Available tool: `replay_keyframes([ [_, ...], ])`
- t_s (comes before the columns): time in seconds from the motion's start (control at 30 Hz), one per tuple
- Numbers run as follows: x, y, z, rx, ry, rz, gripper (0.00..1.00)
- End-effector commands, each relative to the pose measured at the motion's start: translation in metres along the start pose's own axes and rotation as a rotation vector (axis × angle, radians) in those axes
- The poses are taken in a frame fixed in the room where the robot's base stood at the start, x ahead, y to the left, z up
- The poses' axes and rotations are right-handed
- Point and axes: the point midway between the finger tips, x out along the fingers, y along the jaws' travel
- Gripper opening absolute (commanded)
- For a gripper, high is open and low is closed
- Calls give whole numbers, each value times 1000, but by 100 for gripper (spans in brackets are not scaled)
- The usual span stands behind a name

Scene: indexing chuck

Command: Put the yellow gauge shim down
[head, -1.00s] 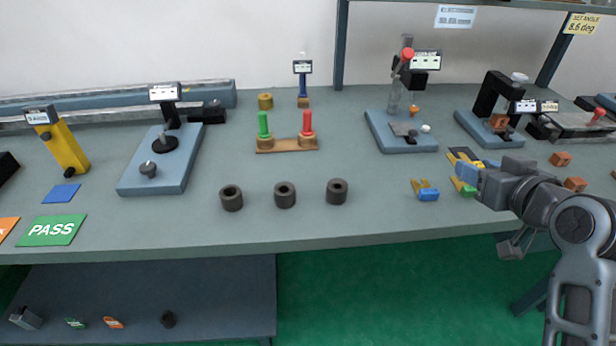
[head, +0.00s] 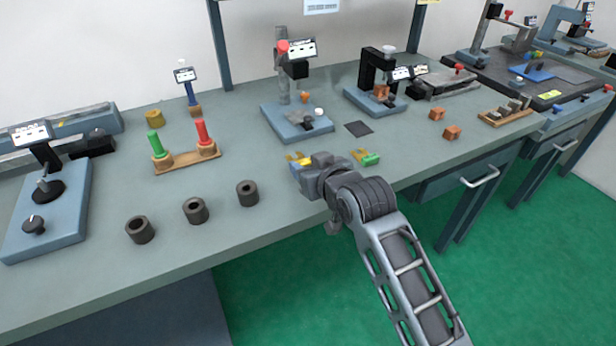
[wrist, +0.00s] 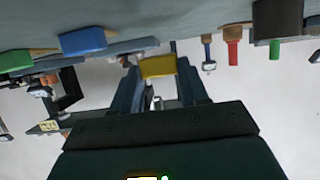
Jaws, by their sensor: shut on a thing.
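The yellow gauge shim (wrist: 158,67) is a small flat yellow piece between my two dark fingers in the wrist view. My gripper (wrist: 157,75) is shut on it. In the head view my gripper (head: 304,168) is over the front part of the bench, beside a blue-handled gauge with a yellowish end (head: 301,161). I cannot separate the shim from that gauge there. In the wrist view the blue handle (wrist: 83,40) is left of my fingers, apart from the shim. A bare dark mat (head: 359,128) lies on the bench behind my gripper.
A green-handled gauge (head: 367,158) lies to the right of my gripper. Several dark rings (head: 195,210) stand to the left. A blue-based dial stand (head: 297,124) is behind. Orange-brown blocks (head: 452,132) lie further right. Bench surface is free between the rings and the gripper.

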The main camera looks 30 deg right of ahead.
Motion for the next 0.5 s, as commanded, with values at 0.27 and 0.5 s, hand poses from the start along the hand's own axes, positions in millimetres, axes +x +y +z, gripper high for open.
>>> replay_keyframes([
  [0.27,13,0,32,0,-4,0,13],
  [0.5,13,0,34,0,-1,0,13],
])
